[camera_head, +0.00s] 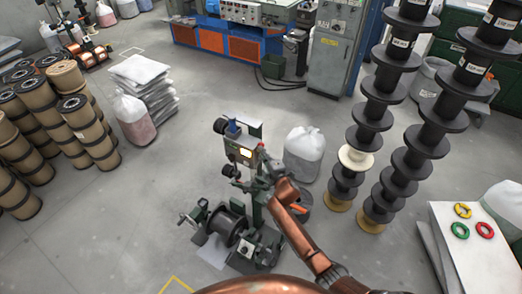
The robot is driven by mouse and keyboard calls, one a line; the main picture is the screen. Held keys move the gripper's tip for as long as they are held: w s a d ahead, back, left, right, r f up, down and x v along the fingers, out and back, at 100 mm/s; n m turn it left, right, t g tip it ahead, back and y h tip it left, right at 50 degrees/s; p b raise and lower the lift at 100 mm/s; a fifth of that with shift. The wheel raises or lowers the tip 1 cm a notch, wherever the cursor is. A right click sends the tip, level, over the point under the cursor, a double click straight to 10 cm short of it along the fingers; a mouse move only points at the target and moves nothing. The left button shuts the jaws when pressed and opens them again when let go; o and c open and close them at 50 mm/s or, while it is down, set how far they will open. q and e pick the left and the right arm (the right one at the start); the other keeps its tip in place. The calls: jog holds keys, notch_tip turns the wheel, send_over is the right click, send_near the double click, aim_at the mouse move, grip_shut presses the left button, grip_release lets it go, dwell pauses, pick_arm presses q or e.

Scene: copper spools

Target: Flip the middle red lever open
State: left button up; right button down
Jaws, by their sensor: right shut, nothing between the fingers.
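A green and grey spooling machine (247,205) stands on the floor in the middle of the view. It has a small control box (240,150) with a lit yellow panel on its upright, and a black spool (228,226) low on its front. My copper-coloured right arm reaches up from the bottom right. My right gripper (268,174) is at the machine's upright, just below and right of the control box, shut and empty. The middle red lever cannot be made out clearly; the gripper may hide it. Whether the gripper touches the machine cannot be told. My left gripper is out of view.
Tall stacks of black spools (395,80) stand at the right. A white sack (303,155) sits just behind the machine's right side. A white table (465,250) with coloured rings is at the lower right. Brown spools (70,80) fill the left. Floor left of the machine is clear.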

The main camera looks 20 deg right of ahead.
dwell(0.6)
jog(key=s+r, duration=0.1)
jog(key=s, duration=1.2)
jog(key=shift+a+r, duration=0.25)
jog(key=shift+a, duration=0.2)
